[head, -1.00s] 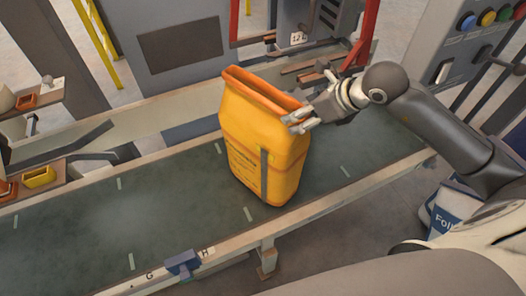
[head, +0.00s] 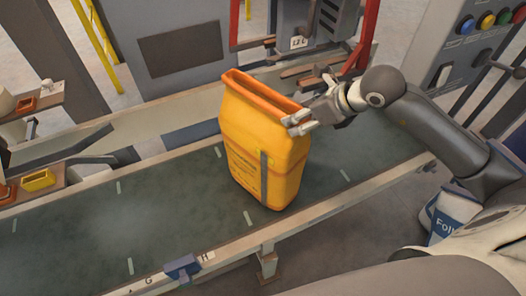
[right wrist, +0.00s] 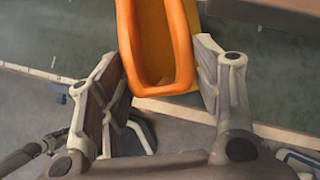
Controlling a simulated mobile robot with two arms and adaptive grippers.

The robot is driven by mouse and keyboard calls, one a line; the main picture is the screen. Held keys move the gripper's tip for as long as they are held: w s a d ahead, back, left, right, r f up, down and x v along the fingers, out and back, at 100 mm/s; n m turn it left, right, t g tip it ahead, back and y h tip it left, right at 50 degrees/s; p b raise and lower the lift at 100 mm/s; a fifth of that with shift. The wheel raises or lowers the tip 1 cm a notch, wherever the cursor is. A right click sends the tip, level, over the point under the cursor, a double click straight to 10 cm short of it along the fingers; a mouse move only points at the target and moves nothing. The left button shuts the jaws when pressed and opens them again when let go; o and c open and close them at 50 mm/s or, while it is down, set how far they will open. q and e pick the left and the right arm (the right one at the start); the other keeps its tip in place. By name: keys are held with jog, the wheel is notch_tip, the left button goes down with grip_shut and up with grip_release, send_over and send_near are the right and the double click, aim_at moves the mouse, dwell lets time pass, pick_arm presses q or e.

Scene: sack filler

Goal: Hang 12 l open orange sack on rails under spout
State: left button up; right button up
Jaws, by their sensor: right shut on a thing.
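The orange sack (head: 255,150) stands upright on the dark conveyor belt (head: 90,230), with its open mouth facing up. My right gripper (head: 300,122) is shut on the right end of its mouth rim. In the right wrist view, the fingers (right wrist: 165,90) lie on both sides of the end of the open sack (right wrist: 160,45), and its hollow inside shows. Brownish bars that look like the rails (head: 310,70) are behind the sack at the upper right, by a red frame and a "12 L" label. The spout cannot be made out clearly. My left gripper is out of view.
A red frame (head: 364,40) stands right of the bars. A control panel (head: 465,40) with coloured buttons is at the upper right. A blue block (head: 182,267) sits on the belt's near edge. Small yellow and orange trays lie at the left. The belt left of the sack is clear.

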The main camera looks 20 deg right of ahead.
notch_tip(320, 180, up, 5)
jog(key=shift+f+p, duration=0.1)
jog(key=shift+p, duration=1.15)
